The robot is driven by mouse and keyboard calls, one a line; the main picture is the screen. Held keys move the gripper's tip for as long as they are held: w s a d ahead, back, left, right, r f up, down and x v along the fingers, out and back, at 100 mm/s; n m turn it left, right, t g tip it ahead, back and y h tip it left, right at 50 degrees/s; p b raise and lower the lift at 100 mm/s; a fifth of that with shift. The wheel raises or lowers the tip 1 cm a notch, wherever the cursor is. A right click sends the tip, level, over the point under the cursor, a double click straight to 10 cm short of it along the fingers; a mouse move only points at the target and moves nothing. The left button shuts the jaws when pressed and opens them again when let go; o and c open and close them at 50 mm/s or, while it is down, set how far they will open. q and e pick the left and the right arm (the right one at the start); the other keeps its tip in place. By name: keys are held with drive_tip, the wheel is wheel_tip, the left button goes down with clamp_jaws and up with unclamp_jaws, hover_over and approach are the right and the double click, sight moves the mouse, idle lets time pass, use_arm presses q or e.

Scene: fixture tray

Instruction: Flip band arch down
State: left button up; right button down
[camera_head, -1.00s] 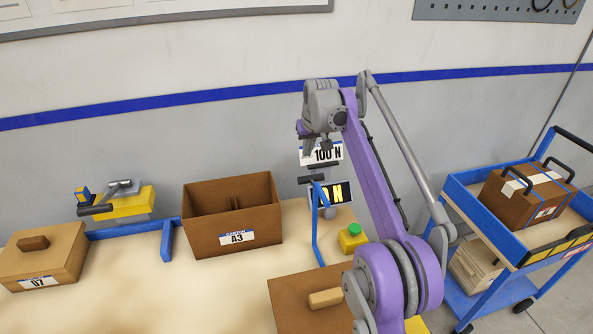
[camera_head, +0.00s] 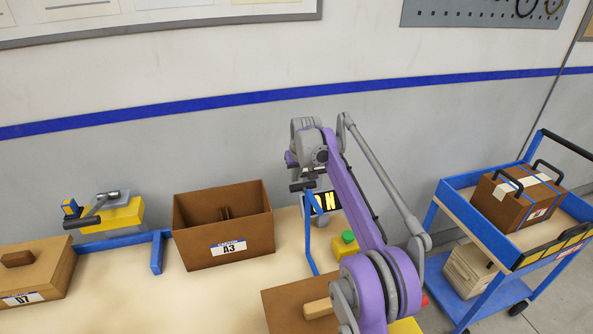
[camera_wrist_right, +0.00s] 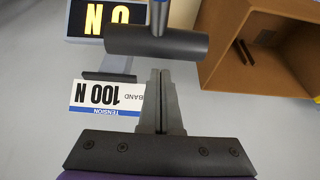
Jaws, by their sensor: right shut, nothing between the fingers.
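The band arch is a slim blue bar (camera_head: 311,235) standing up from the bench in the head view, with a black crossbar grip (camera_head: 303,187) on top. My right gripper (camera_head: 301,175) is just above the grip in the head view. In the right wrist view its fingers (camera_wrist_right: 160,75) are shut and empty, with their tips close to the grip; I cannot tell whether they touch. My left gripper is not in view.
A "100 N" tension band label (camera_wrist_right: 108,98) and a lit display (camera_wrist_right: 103,18) are behind the grip. An open brown box A3 (camera_head: 228,248) stands left of the arch. A yellow box with a green button (camera_head: 347,243) is at its right. A blue cart (camera_head: 500,240) stands far right.

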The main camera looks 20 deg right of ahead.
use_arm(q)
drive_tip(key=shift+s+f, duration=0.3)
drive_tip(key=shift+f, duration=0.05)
use_arm(e)
drive_tip(key=s, duration=0.1)
drive_tip(key=s+r, duration=0.1)
drive_tip(key=s, duration=0.1)
drive_tip(key=shift+s, duration=0.1)
